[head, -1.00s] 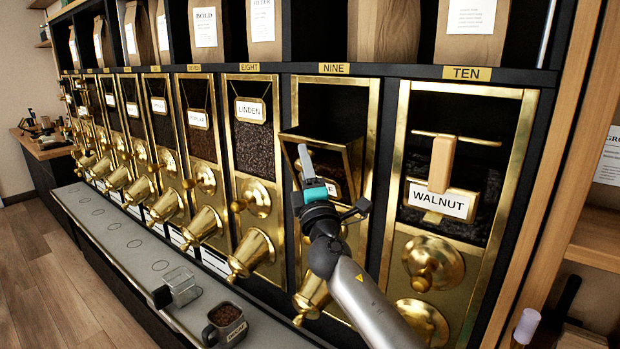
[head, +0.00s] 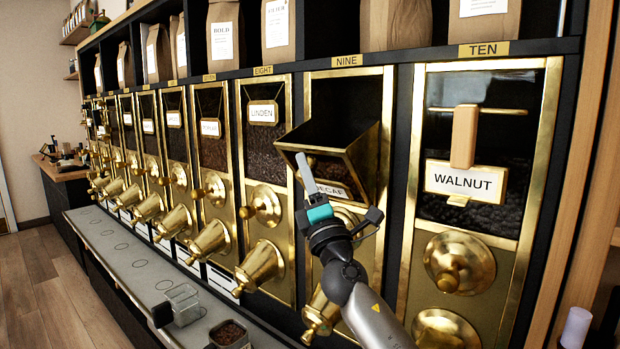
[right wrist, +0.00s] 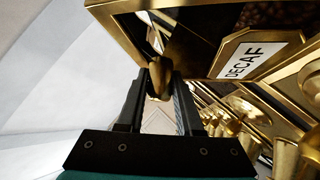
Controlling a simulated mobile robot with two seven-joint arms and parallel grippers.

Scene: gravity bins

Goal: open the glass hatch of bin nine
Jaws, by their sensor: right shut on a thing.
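Bin nine is under the brass NINE plate (head: 347,60). Its brass-framed glass hatch (head: 362,150) is tilted outward from the bin front, with a dark opening (head: 338,108) above and behind it. A DECAF label (head: 331,191) shows through or below the frame; it also shows in the right wrist view (right wrist: 243,61). My right gripper (head: 303,172) is at the hatch's left front edge. In the right wrist view its fingers (right wrist: 160,95) are shut on a small brass knob (right wrist: 160,75) at the hatch edge. My left gripper is not in view.
Bin ten, with a WALNUT label (head: 465,181) and a wooden scoop handle (head: 464,136), stands close on the right. Bin eight, labelled LINDEN (head: 263,113), is on the left. Brass spouts (head: 260,267) stick out below. A clear container (head: 182,304) and a dark cup (head: 229,335) stand on the grey ledge.

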